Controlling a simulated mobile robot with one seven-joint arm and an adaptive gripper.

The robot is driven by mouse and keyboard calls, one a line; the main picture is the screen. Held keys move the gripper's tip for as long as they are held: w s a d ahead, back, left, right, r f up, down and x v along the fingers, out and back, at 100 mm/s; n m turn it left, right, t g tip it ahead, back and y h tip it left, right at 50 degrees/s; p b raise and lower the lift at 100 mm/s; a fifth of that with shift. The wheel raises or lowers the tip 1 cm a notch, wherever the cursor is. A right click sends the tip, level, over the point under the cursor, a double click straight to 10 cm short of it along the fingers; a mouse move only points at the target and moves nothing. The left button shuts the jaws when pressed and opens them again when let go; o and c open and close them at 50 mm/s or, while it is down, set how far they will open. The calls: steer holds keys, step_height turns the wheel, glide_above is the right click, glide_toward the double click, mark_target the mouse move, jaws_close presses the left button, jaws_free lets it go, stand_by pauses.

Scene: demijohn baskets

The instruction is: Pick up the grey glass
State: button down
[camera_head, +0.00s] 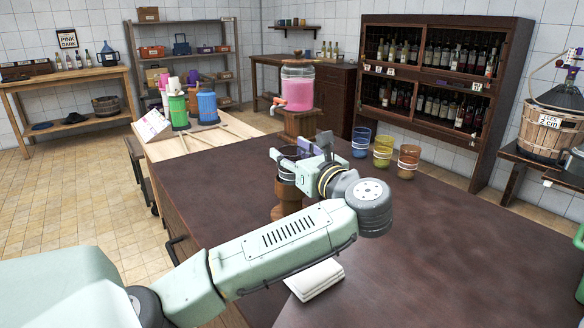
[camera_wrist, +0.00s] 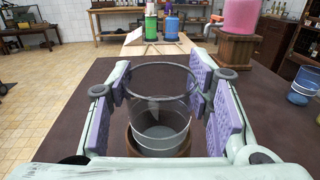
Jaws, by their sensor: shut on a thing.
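The grey glass (camera_wrist: 160,123) is a clear, smoky tumbler, upright between the pads of my gripper (camera_wrist: 163,112) in the wrist view. My gripper is shut on it, with purple pads against its sides. In the head view the grey glass (camera_head: 287,172) is partly hidden by my gripper (camera_head: 300,167). A turned wooden stand (camera_head: 289,195) is directly below the glass. I cannot tell whether the glass still touches the stand.
Blue (camera_head: 360,142), yellow (camera_head: 383,151) and amber (camera_head: 408,161) glasses stand to the right. A pink-filled dispenser (camera_head: 298,88) sits on a wooden block behind. A folded white cloth (camera_head: 315,280) lies near the front. The table's right part (camera_head: 460,250) is clear.

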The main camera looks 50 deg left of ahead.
steer(key=shift+r, duration=0.1)
steer(key=shift+r+b, duration=0.3)
steer(key=shift+r, duration=0.25)
steer(key=s+d+r+b, duration=0.3)
steer(key=s+d, duration=0.5)
steer(key=s, duration=0.5)
steer(key=shift+s+d+r+b, duration=0.2)
steer(key=shift+d+r+b, duration=0.2)
steer(key=shift+b, duration=0.25)
